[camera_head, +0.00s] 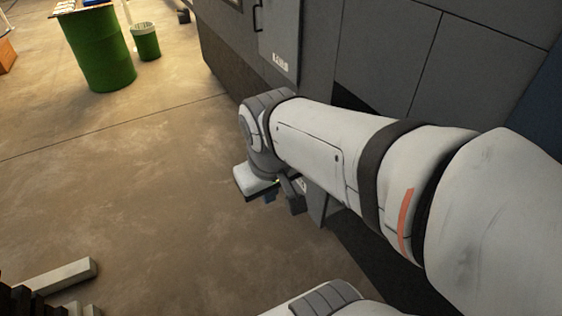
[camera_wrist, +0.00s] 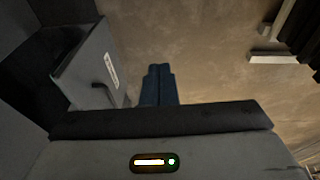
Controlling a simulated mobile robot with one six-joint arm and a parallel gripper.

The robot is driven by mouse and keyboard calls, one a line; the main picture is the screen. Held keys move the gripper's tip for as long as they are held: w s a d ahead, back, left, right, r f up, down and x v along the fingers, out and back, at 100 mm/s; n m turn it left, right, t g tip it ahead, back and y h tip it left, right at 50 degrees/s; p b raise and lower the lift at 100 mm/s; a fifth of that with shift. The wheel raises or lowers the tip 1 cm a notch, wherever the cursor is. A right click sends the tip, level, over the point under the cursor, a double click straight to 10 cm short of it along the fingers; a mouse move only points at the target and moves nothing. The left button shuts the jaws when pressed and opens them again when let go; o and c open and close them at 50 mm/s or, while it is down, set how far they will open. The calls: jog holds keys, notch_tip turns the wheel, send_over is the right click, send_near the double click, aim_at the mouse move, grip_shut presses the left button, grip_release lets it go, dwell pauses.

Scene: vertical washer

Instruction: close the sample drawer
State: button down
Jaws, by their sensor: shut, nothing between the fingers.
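In the wrist view, a flat grey front panel (camera_wrist: 82,62) with a dark handle and a white label stands at the left, beside a dark recess; it looks like the sample drawer's front, but I cannot tell surely. My gripper (camera_wrist: 158,72) is shut and empty, its blue fingers to the right of this panel. I cannot tell whether they touch it. In the head view my gripper (camera_head: 270,197) is low at the machine's side, partly hidden by my wrist. A small grey edge (camera_head: 318,207) shows beneath my arm; the arm hides most of that area.
The grey machine (camera_head: 390,45) fills the upper right, with a labelled, handled panel (camera_head: 279,38) and a dark opening (camera_head: 352,100) behind my arm. A green drum (camera_head: 100,50) and a green bin (camera_head: 146,42) stand far left. The brown floor at left is mostly clear.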

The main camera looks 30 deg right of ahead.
jog(key=w+d+f+n+g+h+b, duration=0.2)
jog(key=d+f+n+g+h+b, duration=0.15)
jog(key=f, duration=0.45)
jog(key=w+d+f+n+g+h+b, duration=0.3)
jog(key=f+n+h+b, duration=0.15)
jog(key=f, duration=0.35)
jog(key=w+f+n+t+h+b, duration=0.6)
jog(key=w+f+n+h, duration=0.4)
jog(key=f, duration=0.4)
jog(key=w+d+g, duration=0.1)
jog(key=d, duration=1.1)
jog(key=shift+d, duration=0.4)
jog(key=shift+g, duration=0.25)
